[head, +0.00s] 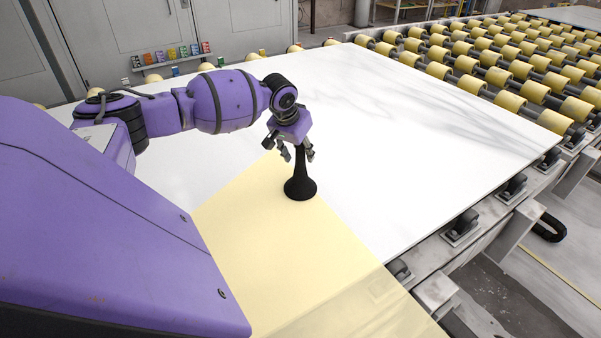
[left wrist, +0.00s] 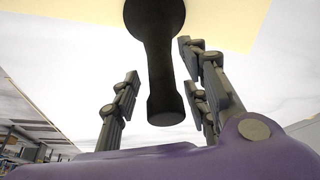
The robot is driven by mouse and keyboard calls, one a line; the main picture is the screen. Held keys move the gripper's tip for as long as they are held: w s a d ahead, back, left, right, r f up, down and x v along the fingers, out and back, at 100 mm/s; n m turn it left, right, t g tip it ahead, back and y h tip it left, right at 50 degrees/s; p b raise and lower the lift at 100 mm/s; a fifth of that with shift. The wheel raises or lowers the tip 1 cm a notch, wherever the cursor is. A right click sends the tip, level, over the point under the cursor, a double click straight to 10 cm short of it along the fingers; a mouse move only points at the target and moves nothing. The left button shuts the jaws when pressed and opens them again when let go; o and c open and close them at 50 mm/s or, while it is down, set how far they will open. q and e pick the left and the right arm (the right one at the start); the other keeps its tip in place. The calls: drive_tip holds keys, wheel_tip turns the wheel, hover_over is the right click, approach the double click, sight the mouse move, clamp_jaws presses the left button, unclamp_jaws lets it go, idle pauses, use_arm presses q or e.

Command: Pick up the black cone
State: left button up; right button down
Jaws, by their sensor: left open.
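The black cone (head: 300,183) stands upright on the pale yellow sheet (head: 250,240), near the sheet's edge with the white slab. It has a wide round base and a slim neck. My left gripper (head: 297,155) is open at the upper part of the cone, its fingers pointing down. In the left wrist view the cone (left wrist: 160,60) reaches in between the spread fingers of the left gripper (left wrist: 165,95), with clear gaps on both sides. I cannot tell whether any finger touches it. My right gripper does not show.
The white slab (head: 420,130) is wide and bare around the cone. Yellow rollers (head: 500,60) lie beyond it at the back right. Small coloured blocks (head: 170,54) line a ledge at the back left. The slab's right edge borders a metal frame (head: 470,232).

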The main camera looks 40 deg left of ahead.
use_arm(q)
drive_tip(key=shift+w+f, duration=0.3)
drive_tip(key=shift+f, duration=0.3)
clamp_jaws()
